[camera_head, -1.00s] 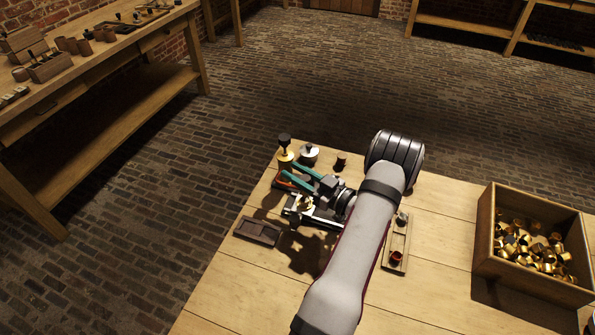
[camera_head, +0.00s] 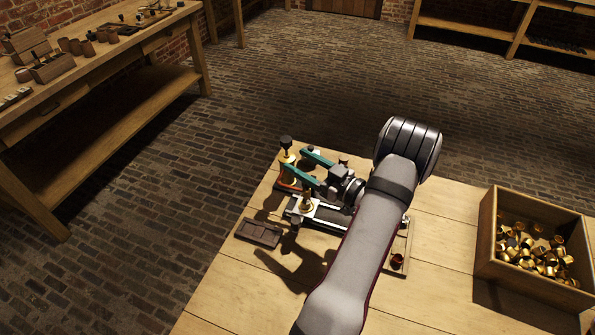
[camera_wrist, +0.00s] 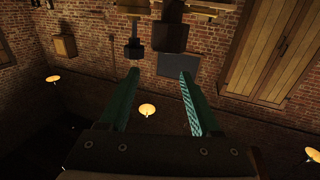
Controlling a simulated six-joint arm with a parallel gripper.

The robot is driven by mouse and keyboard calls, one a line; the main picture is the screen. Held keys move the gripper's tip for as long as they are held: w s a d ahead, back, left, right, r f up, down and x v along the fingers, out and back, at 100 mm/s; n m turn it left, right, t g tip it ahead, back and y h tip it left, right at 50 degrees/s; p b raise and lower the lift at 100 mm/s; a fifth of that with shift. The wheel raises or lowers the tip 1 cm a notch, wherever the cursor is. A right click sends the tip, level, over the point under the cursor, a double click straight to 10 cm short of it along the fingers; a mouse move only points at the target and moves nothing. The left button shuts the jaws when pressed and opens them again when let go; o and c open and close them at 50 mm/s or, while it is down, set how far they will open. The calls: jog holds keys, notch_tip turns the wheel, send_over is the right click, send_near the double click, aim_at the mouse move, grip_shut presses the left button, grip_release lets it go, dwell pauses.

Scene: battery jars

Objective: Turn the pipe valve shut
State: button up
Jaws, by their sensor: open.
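No part is plainly a pipe valve, and I cannot tell which it is. A brass piece with a black knob (camera_head: 286,142) stands at the table's far left corner. A brass post (camera_head: 306,199) rises from a pale metal fixture on the table, partly under my arm. My gripper (camera_head: 294,159) has two teal fingers, open and apart, reaching toward the knobbed piece. I cannot tell whether they touch it. In the wrist view the gap between the fingertips (camera_wrist: 159,74) is empty. Two dark blocks (camera_wrist: 170,37) hang into the top of that view, beyond the fingers.
A shallow brown tray (camera_head: 258,232) lies left of the fixture. A narrow tray with a dark red cup (camera_head: 397,261) is right of my arm. A wooden box (camera_head: 487,235) of brass caps stands at the right. Bare tabletop (camera_head: 440,215) lies between.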

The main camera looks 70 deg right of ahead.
jog(key=s+a+r, duration=0.2)
jog(key=s+r, duration=0.4)
jog(key=s, duration=0.4)
jog(key=shift+s, duration=0.15)
jog(key=shift+r, duration=0.1)
jog(key=s+a+f+m+g+h, duration=0.1)
jog(key=a+f+m+g+h, duration=0.15)
jog(key=f, duration=0.35)
jog(key=a+f+m+g+h, duration=0.1)
jog(key=a+f+m+h, duration=0.1)
jog(key=a+f+h, duration=0.25)
jog(key=shift+y, duration=0.5)
jog(key=x, duration=1)
jog(key=f+x, duration=0.1)
jog(key=x, duration=0.4)
jog(key=shift+w+d, duration=0.3)
grip_shut()
